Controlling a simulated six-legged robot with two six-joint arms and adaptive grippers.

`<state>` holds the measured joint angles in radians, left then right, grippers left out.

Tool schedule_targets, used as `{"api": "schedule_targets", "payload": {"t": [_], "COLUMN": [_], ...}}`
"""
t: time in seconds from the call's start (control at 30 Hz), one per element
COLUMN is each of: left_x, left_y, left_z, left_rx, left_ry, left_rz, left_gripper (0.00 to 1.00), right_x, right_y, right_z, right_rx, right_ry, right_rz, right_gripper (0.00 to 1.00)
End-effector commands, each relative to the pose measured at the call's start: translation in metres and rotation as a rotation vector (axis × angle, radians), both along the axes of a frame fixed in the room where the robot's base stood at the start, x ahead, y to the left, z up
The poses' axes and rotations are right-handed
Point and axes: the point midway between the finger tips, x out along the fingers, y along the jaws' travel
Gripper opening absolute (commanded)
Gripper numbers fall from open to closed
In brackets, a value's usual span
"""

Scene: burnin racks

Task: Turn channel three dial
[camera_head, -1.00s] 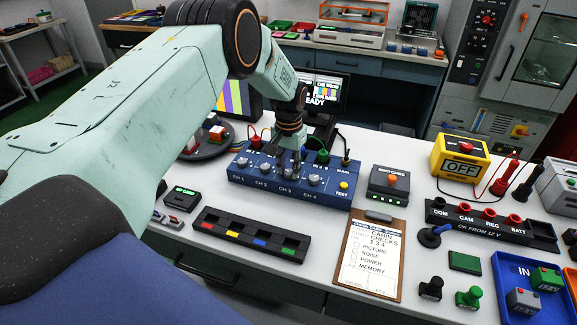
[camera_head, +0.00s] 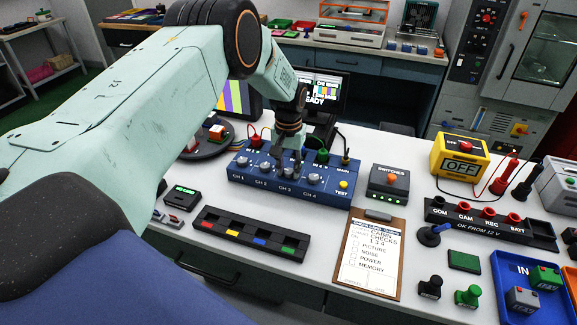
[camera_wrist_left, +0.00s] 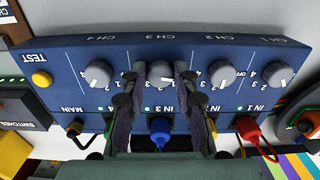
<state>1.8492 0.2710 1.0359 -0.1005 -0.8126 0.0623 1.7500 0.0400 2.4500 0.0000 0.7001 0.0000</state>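The blue channel box (camera_head: 325,202) stands on the bench in the head view, with a row of grey dials. In the left wrist view the channel three dial (camera_wrist_left: 160,72) is under CH 3, with a pale pointer mark. My left gripper (camera_head: 289,167) is over the box at this dial. In the left wrist view its dark fingers stand on either side of the dial, with small gaps seeming to show, so it looks open around it. Contact is hard to tell. The channel four dial (camera_wrist_left: 97,74) and channel two dial (camera_wrist_left: 221,74) sit to either side. My right gripper is out of view.
Plugs and leads, including a blue plug (camera_wrist_left: 160,130) and a red plug (camera_wrist_left: 247,128), stick up close to the fingers. A yellow test button (camera_wrist_left: 41,78) is on the box. A black tray (camera_head: 250,238), a clipboard (camera_head: 367,262) and a switches box (camera_head: 388,183) lie nearby.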

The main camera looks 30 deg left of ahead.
Motion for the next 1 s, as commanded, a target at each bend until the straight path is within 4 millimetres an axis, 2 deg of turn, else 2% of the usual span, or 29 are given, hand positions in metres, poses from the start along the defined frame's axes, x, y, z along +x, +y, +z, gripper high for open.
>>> {"api": "schedule_targets", "payload": {"t": [0.03, 0.23, 0.57, 0.67, 1.0], "left_x": [-0.001, 0.001, 0.002, 0.003, 0.002], "left_y": [0.0, 0.0, 0.001, 0.001, 0.001], "left_z": [-0.001, 0.001, 0.005, 0.016, 0.084], "left_rx": [0.0, 0.001, 0.002, 0.002, 0.001], "left_ry": [0.003, -0.002, -0.007, -0.008, -0.008], "left_rz": [-0.001, -0.002, -0.002, -0.002, -0.002], "left_gripper": [0.35, 0.5, 0.5, 0.5, 0.5], "right_x": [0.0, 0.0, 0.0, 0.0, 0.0], "right_y": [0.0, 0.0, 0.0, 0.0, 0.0], "right_z": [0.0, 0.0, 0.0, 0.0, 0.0], "right_rx": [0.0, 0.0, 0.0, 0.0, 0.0], "right_ry": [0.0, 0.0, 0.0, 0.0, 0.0], "right_rz": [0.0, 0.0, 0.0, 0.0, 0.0], "right_gripper": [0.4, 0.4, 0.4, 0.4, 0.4]}}
